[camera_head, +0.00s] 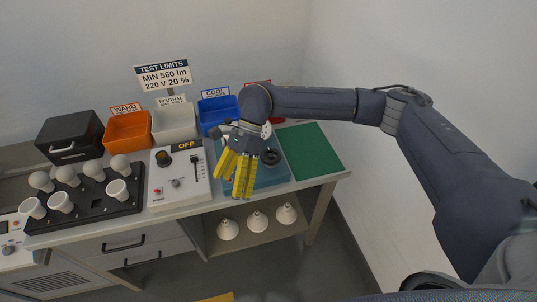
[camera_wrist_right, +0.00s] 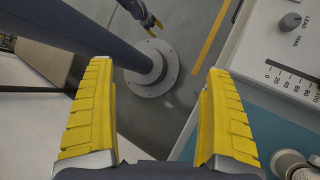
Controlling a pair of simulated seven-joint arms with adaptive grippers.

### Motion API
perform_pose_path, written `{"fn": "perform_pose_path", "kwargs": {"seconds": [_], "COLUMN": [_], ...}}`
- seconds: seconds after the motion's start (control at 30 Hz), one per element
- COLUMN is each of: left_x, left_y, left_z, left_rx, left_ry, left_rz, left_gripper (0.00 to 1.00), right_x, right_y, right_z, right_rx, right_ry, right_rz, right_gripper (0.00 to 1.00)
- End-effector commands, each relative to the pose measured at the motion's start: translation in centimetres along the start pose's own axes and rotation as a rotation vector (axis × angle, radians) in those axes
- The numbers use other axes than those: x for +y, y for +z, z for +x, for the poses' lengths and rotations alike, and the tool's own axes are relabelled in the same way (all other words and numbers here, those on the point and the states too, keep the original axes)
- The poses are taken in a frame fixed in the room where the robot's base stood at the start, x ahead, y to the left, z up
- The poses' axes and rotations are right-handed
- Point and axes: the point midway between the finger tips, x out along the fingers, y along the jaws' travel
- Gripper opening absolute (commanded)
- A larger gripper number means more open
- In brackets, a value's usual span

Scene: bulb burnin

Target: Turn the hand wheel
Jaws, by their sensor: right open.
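The black hand wheel (camera_head: 271,157) sits on the teal-blue unit (camera_head: 268,178) at the bench's right part, just right of my right gripper in the head view. My right gripper (camera_head: 234,184) hangs over that unit with its yellow fingers pointing down and toward the front edge. It is apart from the wheel and partly covers the unit. In the right wrist view its fingers (camera_wrist_right: 157,72) are spread with nothing between them. My left gripper (camera_wrist_right: 150,22) shows small at the top of the right wrist view; its jaw state is unclear.
A control box (camera_head: 178,182) with an OFF display stands left of the unit. A black rack (camera_head: 85,210) holds several bulbs. Orange (camera_head: 128,132), white (camera_head: 174,124) and blue (camera_head: 217,112) bins line the back. A green mat (camera_head: 310,150) at right is clear. Bulbs (camera_head: 257,221) stand on a lower shelf.

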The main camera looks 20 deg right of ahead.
Motion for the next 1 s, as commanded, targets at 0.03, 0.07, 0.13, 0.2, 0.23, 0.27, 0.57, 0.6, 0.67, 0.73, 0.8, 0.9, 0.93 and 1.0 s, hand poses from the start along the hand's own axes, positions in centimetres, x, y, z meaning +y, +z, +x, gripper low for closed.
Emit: {"fn": "perform_pose_path", "kwargs": {"seconds": [0.03,0.07,0.13,0.2,0.23,0.27,0.57,0.6,0.67,0.73,0.8,0.9,0.93,1.0], "left_x": [0.0,0.0,0.0,-0.1,-0.1,-0.1,-0.1,-0.1,-0.1,-0.1,-0.1,-0.1,-0.1,-0.1], "left_y": [-0.1,-0.1,-0.1,-0.2,-0.2,-0.2,-0.3,-0.3,-0.3,-0.3,-0.3,-0.3,-0.3,-0.3], "left_z": [0.0,0.0,0.0,0.0,0.0,0.0,0.0,0.0,0.0,0.0,0.0,0.0,0.0,0.0], "left_rx": [0.001,0.001,0.001,0.002,0.002,0.002,0.004,0.004,0.004,0.004,0.004,0.004,0.004,0.004], "left_ry": [0.0,0.0,0.0,-0.001,-0.001,-0.001,-0.001,-0.001,-0.001,-0.001,-0.001,-0.001,-0.001,-0.001], "left_rz": [0.0,0.0,0.0,0.0,0.0,0.0,0.0,0.0,0.0,0.0,0.0,0.0,0.0,0.0], "left_gripper": [0.44,0.44,0.44,0.44,0.44,0.44,0.44,0.44,0.44,0.44,0.44,0.44,0.44,0.44], "right_x": [-0.5,-0.7,-1.1,-1.5,-1.5,-1.6,-1.5,-1.4,-1.4,-1.6,-1.8,-2.3,-2.5,-2.9], "right_y": [-1.0,-1.7,-3.0,-4.2,-4.7,-5.1,-7.0,-7.1,-7.3,-7.6,-7.9,-8.7,-9.0,-9.7], "right_z": [-2.4,-3.8,-6.8,-9.9,-11.2,-12.3,-20.4,-20.8,-21.1,-21.1,-20.6,-19.6,-19.2,-18.3], "right_rx": [0.082,0.131,0.241,0.341,0.381,0.418,0.643,0.654,0.665,0.672,0.672,0.671,0.671,0.67], "right_ry": [-0.049,-0.075,-0.133,-0.187,-0.208,-0.227,-0.352,-0.359,-0.365,-0.367,-0.367,-0.365,-0.365,-0.364], "right_rz": [-0.032,-0.049,-0.083,-0.106,-0.115,-0.12,-0.14,-0.14,-0.139,-0.139,-0.139,-0.14,-0.139,-0.138], "right_gripper": [0.87,0.87,0.87,0.87,0.87,0.87,0.87,0.87,0.87,0.87,0.87,0.87,0.87,0.87]}}
